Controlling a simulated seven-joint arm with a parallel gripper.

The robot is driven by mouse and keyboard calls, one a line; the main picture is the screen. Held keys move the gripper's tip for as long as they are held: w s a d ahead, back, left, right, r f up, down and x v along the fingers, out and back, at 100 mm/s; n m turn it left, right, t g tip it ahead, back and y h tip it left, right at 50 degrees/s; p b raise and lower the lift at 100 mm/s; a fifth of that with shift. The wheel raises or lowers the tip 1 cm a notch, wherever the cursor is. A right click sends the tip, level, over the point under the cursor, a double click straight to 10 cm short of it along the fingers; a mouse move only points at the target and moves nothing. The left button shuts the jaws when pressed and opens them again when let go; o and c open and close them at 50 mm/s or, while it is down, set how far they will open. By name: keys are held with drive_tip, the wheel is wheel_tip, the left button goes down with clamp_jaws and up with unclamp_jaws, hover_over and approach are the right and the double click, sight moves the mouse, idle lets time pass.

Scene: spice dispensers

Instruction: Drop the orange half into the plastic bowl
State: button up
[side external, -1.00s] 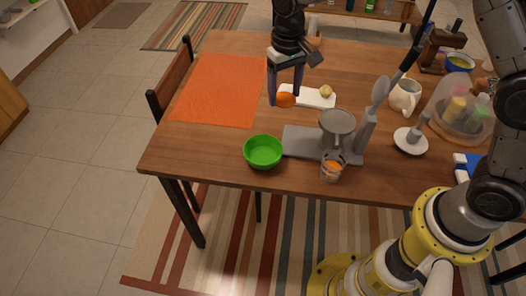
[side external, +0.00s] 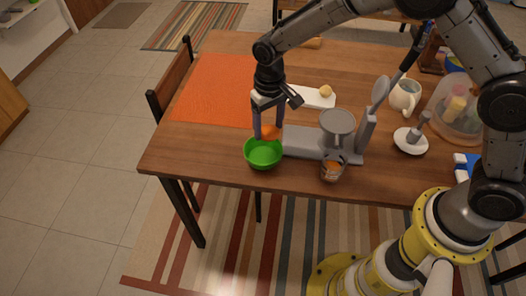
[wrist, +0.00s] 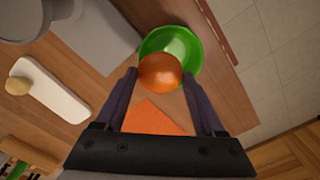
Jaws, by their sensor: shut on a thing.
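The orange half (side external: 269,132) is held between the fingers of my gripper (side external: 267,136), just above the far part of the green plastic bowl (side external: 263,155). In the wrist view the orange half (wrist: 160,72) sits between the fingertips (wrist: 163,75) and covers part of the bowl (wrist: 187,45). My gripper is shut on the orange half and points down. The bowl stands upright near the front edge of the table. The part of its inside that shows is empty; the rest is hidden.
A grey juicer-like appliance (side external: 300,142) stands close to the right of the bowl, with a glass (side external: 333,168) holding something orange. A white board (side external: 315,97) with a small yellowish item lies behind. An orange placemat (side external: 215,90) lies at the back left. The table's front edge is near.

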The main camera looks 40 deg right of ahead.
drive_tip(key=shift+f, duration=0.1)
drive_tip(key=o, duration=1)
wheel_tip(320, 180, up, 14)
drive_tip(key=shift+f, duration=0.1)
